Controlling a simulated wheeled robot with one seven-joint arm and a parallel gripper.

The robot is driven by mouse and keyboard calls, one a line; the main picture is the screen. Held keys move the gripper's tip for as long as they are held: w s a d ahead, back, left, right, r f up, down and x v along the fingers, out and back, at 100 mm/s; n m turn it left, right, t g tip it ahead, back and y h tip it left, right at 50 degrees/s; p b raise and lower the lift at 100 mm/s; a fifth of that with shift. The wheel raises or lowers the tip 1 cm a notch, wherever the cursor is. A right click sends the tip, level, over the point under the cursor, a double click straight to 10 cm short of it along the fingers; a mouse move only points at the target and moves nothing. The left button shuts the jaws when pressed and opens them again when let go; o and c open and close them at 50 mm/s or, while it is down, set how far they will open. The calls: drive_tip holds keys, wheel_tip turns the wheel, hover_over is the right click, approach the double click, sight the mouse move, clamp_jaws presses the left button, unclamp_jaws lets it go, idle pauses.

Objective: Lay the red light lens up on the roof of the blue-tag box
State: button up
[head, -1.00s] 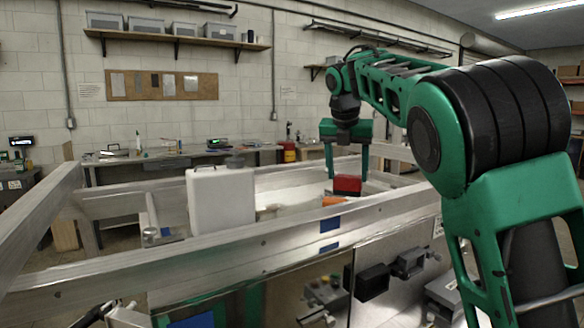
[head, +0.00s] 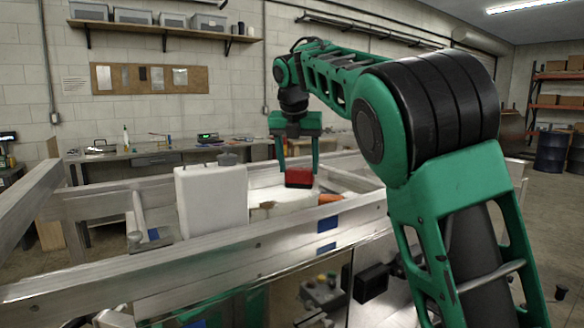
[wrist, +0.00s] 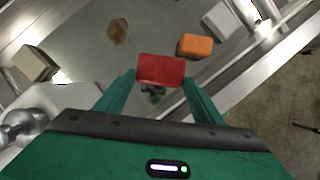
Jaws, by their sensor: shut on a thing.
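My gripper (head: 298,165) is shut on the red light lens (head: 298,177). In the head view the lens hangs above the trailer frame, to the right of a white upright tank. In the wrist view the red lens (wrist: 161,70) sits between the two green fingertips (wrist: 160,82), over a grey floor. Blue patches (head: 328,223) show on the near side of the trailer frame, and another blue patch (head: 153,234) is left of the tank. I cannot tell which surface is the roof of the blue-tag box.
The white tank (head: 210,205) stands close to my gripper's left. An orange block (wrist: 195,45), a white block (wrist: 218,20) and a pale block (wrist: 33,62) lie around the lens in the wrist view. The near aluminium rail (head: 230,246) crosses in front. A workbench stands behind.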

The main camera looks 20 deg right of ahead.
drive_tip(key=shift+d, duration=0.1)
drive_tip(key=shift+f, duration=4.95)
drive_tip(key=shift+f, duration=0.4)
drive_tip(key=o, duration=1.3)
drive_tip(key=shift+c, duration=0.2)
drive_tip(key=shift+r, duration=4.5)
